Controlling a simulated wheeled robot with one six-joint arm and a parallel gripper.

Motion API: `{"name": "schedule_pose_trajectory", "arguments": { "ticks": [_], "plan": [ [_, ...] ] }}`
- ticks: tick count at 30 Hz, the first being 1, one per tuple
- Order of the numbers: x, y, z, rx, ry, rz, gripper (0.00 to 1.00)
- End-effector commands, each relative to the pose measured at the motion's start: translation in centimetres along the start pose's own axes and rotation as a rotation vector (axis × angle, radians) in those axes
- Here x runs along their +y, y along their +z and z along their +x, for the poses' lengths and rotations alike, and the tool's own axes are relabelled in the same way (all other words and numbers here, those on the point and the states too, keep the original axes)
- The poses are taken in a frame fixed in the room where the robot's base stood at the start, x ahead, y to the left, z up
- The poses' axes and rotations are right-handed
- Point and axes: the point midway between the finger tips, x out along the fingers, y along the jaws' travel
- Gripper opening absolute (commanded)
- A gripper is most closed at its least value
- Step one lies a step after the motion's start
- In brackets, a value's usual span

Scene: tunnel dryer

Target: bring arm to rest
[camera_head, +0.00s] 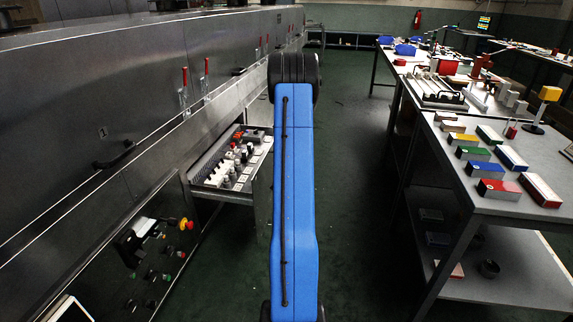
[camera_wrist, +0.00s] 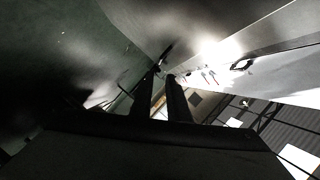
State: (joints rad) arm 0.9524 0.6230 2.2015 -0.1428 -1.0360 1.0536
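My blue arm link (camera_head: 292,180) stands upright through the middle of the head view, with a dark joint at its top. My gripper does not show in the head view. In the wrist view my gripper (camera_wrist: 161,76) shows as two dark fingers with a narrow gap between them. I see nothing held in the gap. The wrist view is dark and tilted, with a bright metal surface (camera_wrist: 235,45) beyond the fingers.
The steel dryer (camera_head: 120,90) runs along the left. An open drawer (camera_head: 228,190) with small parts juts out beside my arm. A bench (camera_head: 470,185) with several coloured boxes stands at right. Green floor (camera_head: 350,150) is clear between arm and bench.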

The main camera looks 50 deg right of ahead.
Motion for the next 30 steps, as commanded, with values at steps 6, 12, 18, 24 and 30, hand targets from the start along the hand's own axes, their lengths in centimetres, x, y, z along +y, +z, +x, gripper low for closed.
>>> {"name": "schedule_pose_trajectory", "arguments": {
  "ticks": [6, 12, 18, 24, 30],
  "plan": [
    [-0.4, 0.2, 0.2, -0.001, 0.0, 0.0, 0.15],
    [-0.4, 0.2, 0.2, -0.001, 0.0, 0.0, 0.15],
    [-0.4, 0.2, 0.2, -0.001, 0.0, 0.0, 0.15],
    [-0.5, 0.2, 0.2, -0.002, 0.0, -0.001, 0.15],
    [-3.3, 1.4, -0.7, -0.035, 0.006, -0.043, 0.15]
  ]
}}
